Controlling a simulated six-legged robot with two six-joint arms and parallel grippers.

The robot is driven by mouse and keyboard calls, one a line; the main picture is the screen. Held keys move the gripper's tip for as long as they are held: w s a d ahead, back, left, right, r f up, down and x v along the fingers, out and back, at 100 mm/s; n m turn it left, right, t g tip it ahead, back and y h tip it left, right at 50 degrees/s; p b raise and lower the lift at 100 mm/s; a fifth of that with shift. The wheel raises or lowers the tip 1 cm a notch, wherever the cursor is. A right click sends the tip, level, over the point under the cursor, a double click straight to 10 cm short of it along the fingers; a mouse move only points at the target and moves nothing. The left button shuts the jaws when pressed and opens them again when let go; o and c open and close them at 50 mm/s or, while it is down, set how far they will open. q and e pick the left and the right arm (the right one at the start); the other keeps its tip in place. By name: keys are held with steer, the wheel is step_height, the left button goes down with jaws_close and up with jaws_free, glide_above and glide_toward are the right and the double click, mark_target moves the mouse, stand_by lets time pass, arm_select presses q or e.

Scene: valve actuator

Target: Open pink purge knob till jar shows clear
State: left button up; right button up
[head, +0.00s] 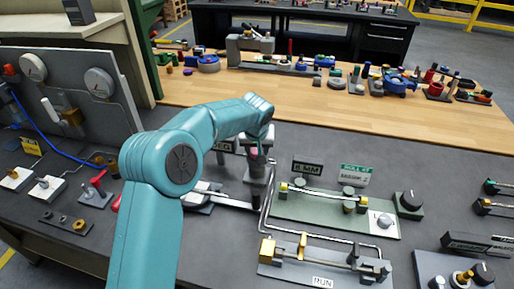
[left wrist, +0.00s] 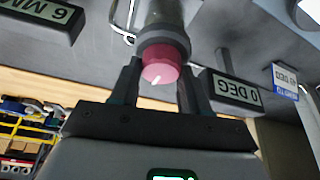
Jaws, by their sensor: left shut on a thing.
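The pink purge knob (left wrist: 160,65) shows in the left wrist view with a short white mark on its face. It sits at the end of a dark collar. My left gripper (left wrist: 157,88) is shut on the knob, one dark finger on each side. A greyish, see-through-looking cylinder (left wrist: 163,14) is behind the collar; I cannot tell surely that it is the jar, nor whether its contents are clear. In the head view my left gripper (head: 257,150) is at the grey fixture, and its wrist partly hides the knob. My right gripper is not in view.
A "0 DEG" label block (left wrist: 232,90) stands close right of the fingers in the wrist view. A green plate with a rod (head: 330,208) and a "RUN" plate (head: 320,281) lie right of the fixture. A gauge panel (head: 75,100) stands at left.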

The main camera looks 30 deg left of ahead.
arm_select(q)
steer(key=m, duration=0.2)
steer(key=m+h+p, duration=0.1)
steer(key=m, duration=0.1)
steer(key=shift+r+t+h, duration=0.1)
steer(key=shift+t+h, duration=0.2)
steer(key=m+h, duration=0.1)
steer(key=m, duration=0.2)
steer(key=m+h+p, duration=0.1)
steer(key=m, duration=0.1)
steer(key=shift+a+m+p, duration=0.15)
steer(key=shift+m+p, duration=0.15)
steer(key=shift+m, duration=0.1)
steer(key=m+g+h, duration=0.1)
steer(key=m, duration=0.2)
steer(key=shift+w+m+p, duration=0.1)
steer(key=shift+m+p, duration=0.2)
steer(key=shift+p, duration=0.1)
steer(key=shift+m+g+h+p, duration=0.65)
steer(key=shift+m+p, duration=0.25)
steer(key=shift+m, duration=1.2)
steer(key=o, duration=1.1)
steer(key=shift+c, duration=0.2)
